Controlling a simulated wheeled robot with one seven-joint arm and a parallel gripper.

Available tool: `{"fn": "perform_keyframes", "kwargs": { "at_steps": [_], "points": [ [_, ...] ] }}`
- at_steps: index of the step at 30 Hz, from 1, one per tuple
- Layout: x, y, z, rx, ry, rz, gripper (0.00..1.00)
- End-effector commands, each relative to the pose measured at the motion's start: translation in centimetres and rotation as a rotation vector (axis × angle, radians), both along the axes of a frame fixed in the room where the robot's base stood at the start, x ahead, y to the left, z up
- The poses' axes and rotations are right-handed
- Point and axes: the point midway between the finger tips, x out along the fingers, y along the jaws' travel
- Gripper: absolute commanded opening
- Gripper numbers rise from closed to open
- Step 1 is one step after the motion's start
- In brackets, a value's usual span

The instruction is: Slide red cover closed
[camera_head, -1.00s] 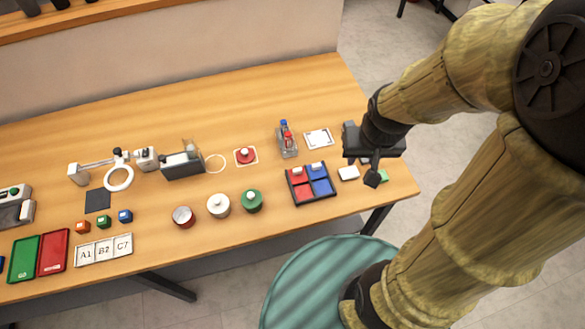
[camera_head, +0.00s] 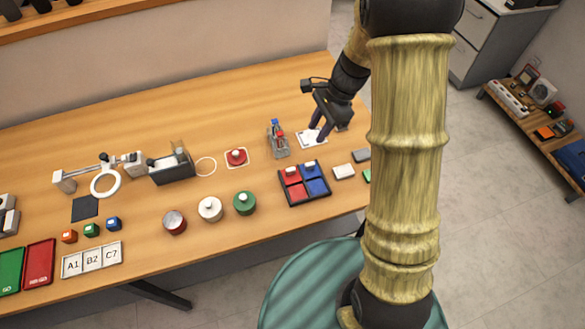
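A black-framed holder (camera_head: 327,196) lies on the right part of the table. Its left side has red panels (camera_head: 297,193) and its right side has blue panels (camera_head: 317,187). A small white block sits on each colour's far panel. I cannot tell for certain which red part is the cover or whether it slides. My gripper (camera_head: 317,130) is behind the holder, pointing down over a white square plate (camera_head: 305,140). Its two dark fingers are apart with nothing seen between them. I cannot tell whether the tips touch the plate.
A grey stand with blue and red tops (camera_head: 278,142) is just left of my gripper. Bare table lies behind the stand.

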Motion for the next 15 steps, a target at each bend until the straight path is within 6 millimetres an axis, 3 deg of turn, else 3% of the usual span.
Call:
{"fn": "perform_keyframes", "kwargs": {
  "at_steps": [3,15],
  "points": [
    [0.74,0.42,-0.49,0.018,0.029,-0.053,0.34],
    [0.67,0.57,-0.76,0.018,0.029,-0.053,0.34]
  ]
}}
